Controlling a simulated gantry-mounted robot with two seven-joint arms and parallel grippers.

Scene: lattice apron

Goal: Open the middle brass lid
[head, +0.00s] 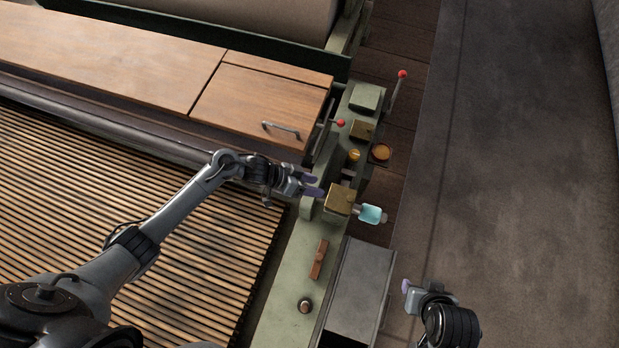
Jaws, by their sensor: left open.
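On the green machine rail (285,285) there are several brass pieces. A square brass lid (340,199) sits nearest my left gripper and looks closed. A smaller brass block (362,130) is farther back, with a small round brass cap (355,155) between them. I cannot tell for certain which is the middle lid. My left gripper (312,186) is open and empty, its purple fingertips pointing right, just left of the square lid and seemingly apart from it. My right gripper (405,287) is low at right, partly hidden by its own wrist; its opening does not show.
A pale-blue glass piece (373,214) sticks out right of the square lid. Red-knobbed levers (402,74) rise behind. A brass cup (381,152), a wooden block (319,259) and a grey box (358,290) are nearby. Slatted lattice (130,210) lies left; open floor (520,180) right.

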